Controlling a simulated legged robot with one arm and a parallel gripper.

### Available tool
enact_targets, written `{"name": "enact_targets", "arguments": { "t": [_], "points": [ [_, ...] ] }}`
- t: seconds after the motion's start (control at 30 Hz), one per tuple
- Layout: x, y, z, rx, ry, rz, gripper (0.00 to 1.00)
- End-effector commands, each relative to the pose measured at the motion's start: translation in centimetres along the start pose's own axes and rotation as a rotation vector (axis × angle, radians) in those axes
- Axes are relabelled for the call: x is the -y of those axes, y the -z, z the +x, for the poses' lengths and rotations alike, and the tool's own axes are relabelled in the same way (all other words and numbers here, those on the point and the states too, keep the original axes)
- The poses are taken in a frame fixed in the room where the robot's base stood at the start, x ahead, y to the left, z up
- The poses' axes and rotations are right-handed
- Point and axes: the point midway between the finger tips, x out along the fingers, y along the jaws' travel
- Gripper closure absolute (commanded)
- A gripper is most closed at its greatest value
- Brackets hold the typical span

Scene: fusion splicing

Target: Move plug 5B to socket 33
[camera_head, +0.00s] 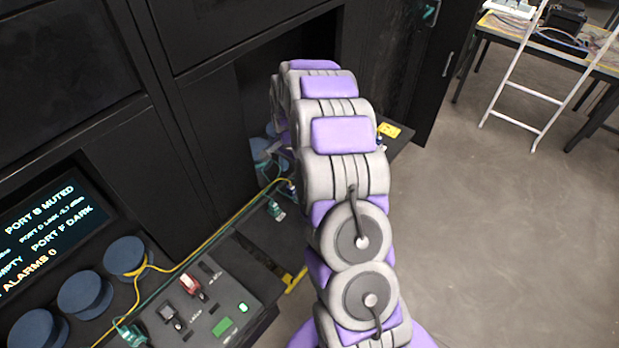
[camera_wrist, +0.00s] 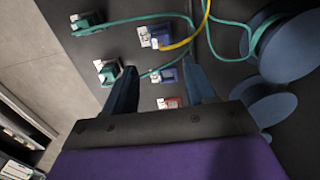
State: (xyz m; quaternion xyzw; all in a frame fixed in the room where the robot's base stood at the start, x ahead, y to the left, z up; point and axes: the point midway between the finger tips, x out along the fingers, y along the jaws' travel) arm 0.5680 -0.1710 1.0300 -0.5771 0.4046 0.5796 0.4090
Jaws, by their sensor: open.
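In the wrist view my gripper (camera_wrist: 160,68) is open, with its two dark fingers above a dark panel. A small blue plug (camera_wrist: 165,76) on a teal cable shows between the fingertips; I see no grip on it. A blue plug with a yellow cable (camera_wrist: 155,37) sits beyond. Two green plugs (camera_wrist: 85,22) (camera_wrist: 108,70) are to the left. A red connector (camera_wrist: 169,102) shows between the fingers, nearer the palm. I cannot read 5B or 33 on anything. In the head view my arm hides the gripper; a green plug (camera_head: 276,210) shows left of the arm.
Blue spools (camera_wrist: 285,45) stand right of the plugs in the wrist view. In the head view, a console (camera_head: 215,305) with switches, more blue spools (camera_head: 85,295) and a status screen (camera_head: 45,235) are at lower left. Yellow and teal cables (camera_head: 215,237) cross there. Open floor (camera_head: 500,220) lies right.

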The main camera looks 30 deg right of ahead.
Motion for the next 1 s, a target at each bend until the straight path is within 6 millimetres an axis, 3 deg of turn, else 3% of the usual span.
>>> {"name": "enact_targets", "arguments": {
  "t": [0.27, 0.8, 1.0],
  "points": [
    [0.2, -0.7, 0.8, -0.006, -0.004, -0.004, 0.45],
    [-0.1, -0.2, 7.3, 0.001, -0.004, -0.003, 0.45],
    [0.0, -0.6, 8.8, -0.001, -0.005, -0.004, 0.45]
  ]
}}
